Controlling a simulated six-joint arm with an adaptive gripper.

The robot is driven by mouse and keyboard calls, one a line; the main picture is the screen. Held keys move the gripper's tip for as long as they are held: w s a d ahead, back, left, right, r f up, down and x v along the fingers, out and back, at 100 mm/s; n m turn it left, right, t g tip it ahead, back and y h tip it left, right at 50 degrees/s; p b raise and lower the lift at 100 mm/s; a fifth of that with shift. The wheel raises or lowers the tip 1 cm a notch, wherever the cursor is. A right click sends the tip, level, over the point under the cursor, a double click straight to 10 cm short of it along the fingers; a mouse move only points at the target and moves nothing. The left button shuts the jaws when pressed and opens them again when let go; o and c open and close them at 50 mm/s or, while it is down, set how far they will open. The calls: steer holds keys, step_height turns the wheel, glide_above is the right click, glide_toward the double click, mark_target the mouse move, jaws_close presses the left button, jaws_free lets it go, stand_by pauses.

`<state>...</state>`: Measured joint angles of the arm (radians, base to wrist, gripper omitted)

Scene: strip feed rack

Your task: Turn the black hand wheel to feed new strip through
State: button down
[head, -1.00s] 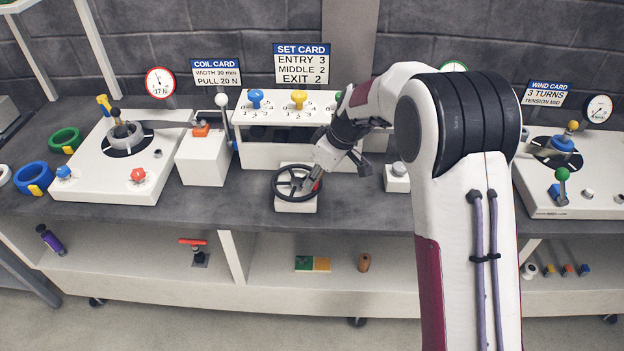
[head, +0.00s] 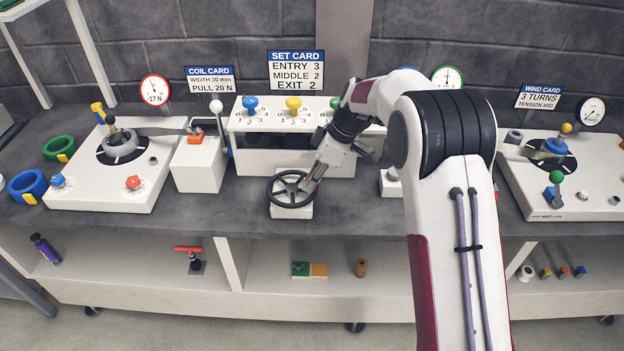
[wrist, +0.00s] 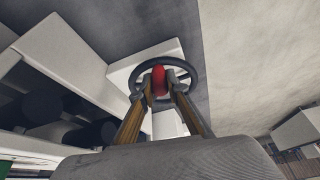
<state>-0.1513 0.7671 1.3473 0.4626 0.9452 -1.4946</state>
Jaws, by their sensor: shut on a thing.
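The black hand wheel (head: 288,189) sits on a small white block at the front middle of the bench. It also shows in the wrist view (wrist: 192,74), with its white base behind it. My gripper (head: 309,184) is at the right side of the wheel's rim. In the wrist view my gripper (wrist: 159,88) has its two fingers on either side of the wheel's red handle (wrist: 158,76), shut on it. In the head view the handle is mostly hidden by the fingers.
The white roller stand (head: 245,159) with blue and yellow knobs stands just behind the wheel. A white block with a lever (head: 200,165) is to the left. A small white box (head: 390,184) is close on the right, partly behind my arm.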

mark_target(291, 197)
steer(key=c, duration=2)
jaws_free()
steer(key=shift+o, duration=0.2)
steer(key=shift+s+m, duration=0.15)
steer(key=shift+m, duration=0.25)
steer(key=shift+s+a+m+t+h, duration=0.25)
steer(key=shift+s+m+t, duration=0.25)
steer(key=shift+m, duration=0.4)
steer(key=shift+s+a+m+t+h, duration=0.3)
steer(key=shift+s+m, duration=0.1)
steer(key=shift+m, duration=0.6)
steer(key=shift+s+a+m+t+h, duration=0.15)
steer(key=shift+s+m+t, duration=0.2)
steer(key=shift+m, duration=0.65)
steer(key=shift+s+a+m, duration=0.2)
steer(key=shift+a+m, duration=0.05)
steer(key=shift+m, duration=0.35)
steer(key=shift+s+a+m+t+h, duration=0.2)
steer(key=shift+a+m+t+h, duration=0.15)
steer(key=shift+m, duration=0.5)
steer(key=shift+s+a+m+t+h, duration=0.2)
steer(key=shift+a+m+h, duration=0.15)
steer(key=shift+m, duration=0.5)
steer(key=shift+s+a+m+h, duration=0.1)
steer(key=shift+a+m+h, duration=0.4)
steer(key=shift+m, duration=0.65)
steer(key=shift+s+a+m+h, duration=0.1)
steer(key=shift+a+m+h, duration=0.35)
steer(key=shift+m, duration=0.7)
